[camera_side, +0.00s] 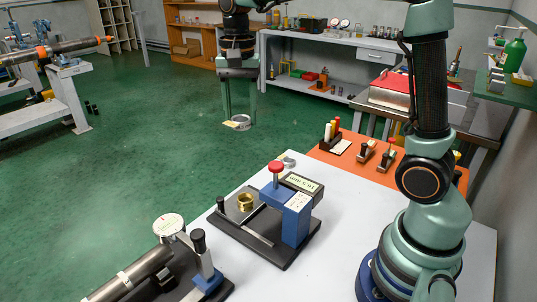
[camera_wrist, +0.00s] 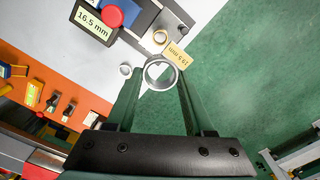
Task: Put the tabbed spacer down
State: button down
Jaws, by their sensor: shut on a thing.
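The tabbed spacer is a silver ring (camera_side: 243,121) with a pale tan tab on its left. My gripper (camera_side: 239,118) is shut on it and holds it in the air, with the green floor behind it in the side view. In the wrist view the ring (camera_wrist: 147,73) sits between the fingertips of my gripper (camera_wrist: 161,75), and its tab (camera_wrist: 177,53) carries printed size text that appears upside down. The ring looks level and touches nothing but the fingers.
A blue gauge stand (camera_side: 296,219) with a red knob (camera_side: 276,167) and display stands on the white table (camera_side: 335,235); the wrist view display reads 16.5 mm. A brass ring (camera_side: 245,202) sits on its black base. A loose silver ring (camera_side: 289,161) lies behind.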

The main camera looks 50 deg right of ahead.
notch_tip(320, 180, down, 20)
jog(key=shift+r, duration=0.2)
jog(key=shift+f, duration=0.4)
jog(key=shift+c, duration=1.4)
grip_release()
notch_tip(320, 180, up, 13)
jog(key=s+r+n+t, duration=0.1)
jog(key=s+r+n, duration=0.1)
jog(key=s+n, duration=0.1)
jog(key=s+r+n+t, duration=0.2)
jog(key=s+n, duration=0.1)
jog(key=s, duration=0.1)
jog(key=s+r+n+t, duration=0.2)
jog(key=s+r+n, duration=0.1)
jog(key=s+n, duration=0.1)
jog(key=shift+s+a, duration=0.1)
jog(key=shift+s+n+t, duration=0.3)
jog(key=shift+s+n, duration=0.2)
jog(key=shift+n, duration=0.1)
